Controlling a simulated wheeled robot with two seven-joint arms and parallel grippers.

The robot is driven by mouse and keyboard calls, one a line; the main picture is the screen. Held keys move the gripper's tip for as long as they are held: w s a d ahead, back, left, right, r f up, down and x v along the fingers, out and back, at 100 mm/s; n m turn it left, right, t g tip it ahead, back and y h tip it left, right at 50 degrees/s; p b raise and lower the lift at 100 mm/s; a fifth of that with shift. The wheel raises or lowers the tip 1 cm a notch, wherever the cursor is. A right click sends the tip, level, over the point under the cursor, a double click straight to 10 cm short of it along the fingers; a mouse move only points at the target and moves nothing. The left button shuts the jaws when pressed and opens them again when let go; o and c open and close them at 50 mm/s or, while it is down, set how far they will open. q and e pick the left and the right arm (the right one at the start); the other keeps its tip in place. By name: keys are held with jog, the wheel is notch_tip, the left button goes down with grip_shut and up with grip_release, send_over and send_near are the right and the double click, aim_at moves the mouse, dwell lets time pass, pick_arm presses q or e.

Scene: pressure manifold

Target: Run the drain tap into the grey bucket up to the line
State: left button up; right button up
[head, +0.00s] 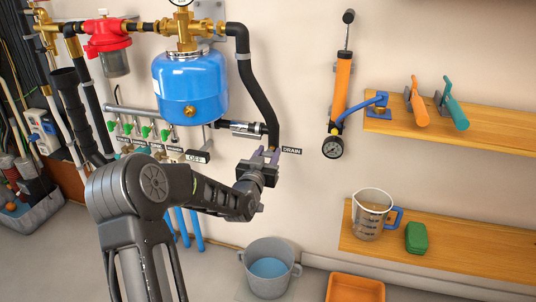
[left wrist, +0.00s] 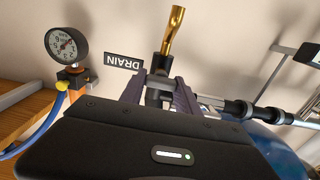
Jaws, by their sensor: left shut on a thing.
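The grey bucket (head: 268,282) stands on the floor below the drain tap, with blue water (head: 268,268) inside. I cannot make out its line. My left gripper (head: 266,156) is at the tap beside the DRAIN label (head: 291,151). In the left wrist view my left gripper (left wrist: 160,92) is shut on the drain tap (left wrist: 160,66), a finger on each side. The tap's brass spout (left wrist: 174,32) sticks out beyond the fingers. I cannot tell whether water is running. My right gripper is not in view.
A blue tank (head: 190,88) and a black hose (head: 258,90) are above the tap. A pump with gauge (head: 340,90) hangs to the right. Shelves hold a measuring jug (head: 370,213) and a green block (head: 416,237). An orange tray (head: 355,289) is right of the bucket.

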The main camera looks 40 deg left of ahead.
pick_arm(q)
grip_shut()
jog(key=shift+f+n+b, duration=0.25)
jog(key=shift+n+b, duration=0.65)
jog(key=shift+b, duration=0.2)
jog(key=shift+n+b, duration=0.35)
jog(key=shift+n, duration=0.15)
jog(key=shift+r+n, duration=0.2)
jog(key=shift+n, duration=0.2)
jog(key=shift+a, duration=0.1)
jog(key=o, duration=1)
grip_release()
jog(key=shift+o, duration=0.2)
